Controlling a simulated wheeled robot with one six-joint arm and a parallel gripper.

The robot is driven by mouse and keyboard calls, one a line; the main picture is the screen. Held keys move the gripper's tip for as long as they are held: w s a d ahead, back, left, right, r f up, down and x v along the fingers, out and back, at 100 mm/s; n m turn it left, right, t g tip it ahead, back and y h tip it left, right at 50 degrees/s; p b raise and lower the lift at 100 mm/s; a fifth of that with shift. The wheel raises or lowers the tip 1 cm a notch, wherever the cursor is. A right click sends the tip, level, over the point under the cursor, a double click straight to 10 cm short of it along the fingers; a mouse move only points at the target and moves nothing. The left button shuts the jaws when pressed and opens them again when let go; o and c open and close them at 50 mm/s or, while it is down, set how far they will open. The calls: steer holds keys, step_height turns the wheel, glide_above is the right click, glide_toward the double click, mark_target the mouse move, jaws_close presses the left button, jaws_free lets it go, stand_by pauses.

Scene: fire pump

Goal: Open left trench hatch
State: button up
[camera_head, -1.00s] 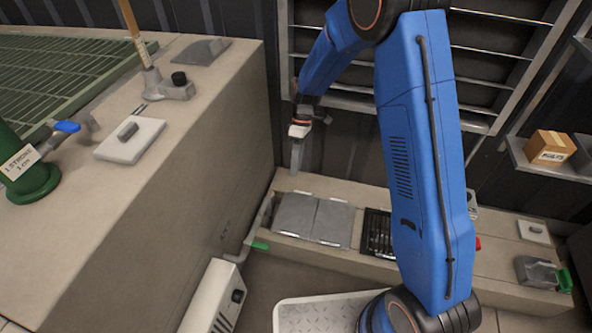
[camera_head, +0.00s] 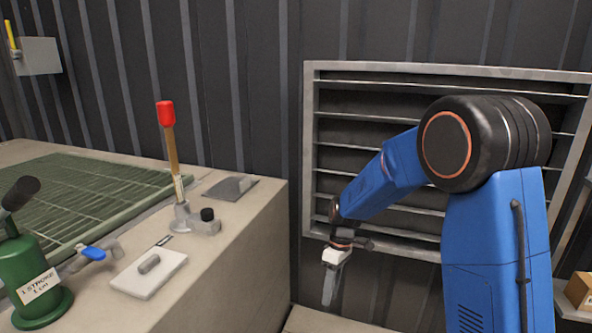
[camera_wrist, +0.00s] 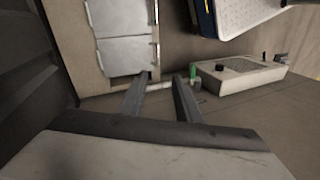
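Two grey trench hatches show side by side, lying flat and closed in a pale ledge, in the wrist view. The left trench hatch (camera_wrist: 125,56) is the lower one there, nearer my fingers; the other hatch (camera_wrist: 107,16) is above it. My gripper (camera_wrist: 160,78) has its two fingers apart with nothing between them. The fingertips appear just beyond the left hatch's near edge; their height above it is unclear. In the head view my gripper (camera_head: 329,292) hangs down right of the concrete block, and the hatches are out of view.
The concrete block (camera_head: 240,258) carries a green pump (camera_head: 28,270), a red-topped lever (camera_head: 168,140) and a white plate (camera_head: 150,272). A louvred vent (camera_head: 345,125) is behind my arm.

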steer(key=s+d+r+m+t, duration=0.2)
steer(key=s+d+r+m, duration=0.1)
steer(key=s+d+r, duration=0.4)
steer(key=s+d+r+m+t, duration=0.2)
steer(key=s+d+r+m, duration=0.15)
steer(key=s+r, duration=0.4)
steer(key=s+d+r+m+t+h, duration=0.1)
steer(key=s+d+r+m+t, duration=0.1)
steer(key=s+d, duration=0.2)
steer(key=s+d+r+m+t, duration=0.2)
steer(key=s+d+m, duration=0.1)
steer(key=s, duration=0.7)
steer(key=shift+s+d+r+h, duration=0.2)
steer(key=shift+d+r+h, duration=0.1)
steer(key=shift+d+h, duration=0.15)
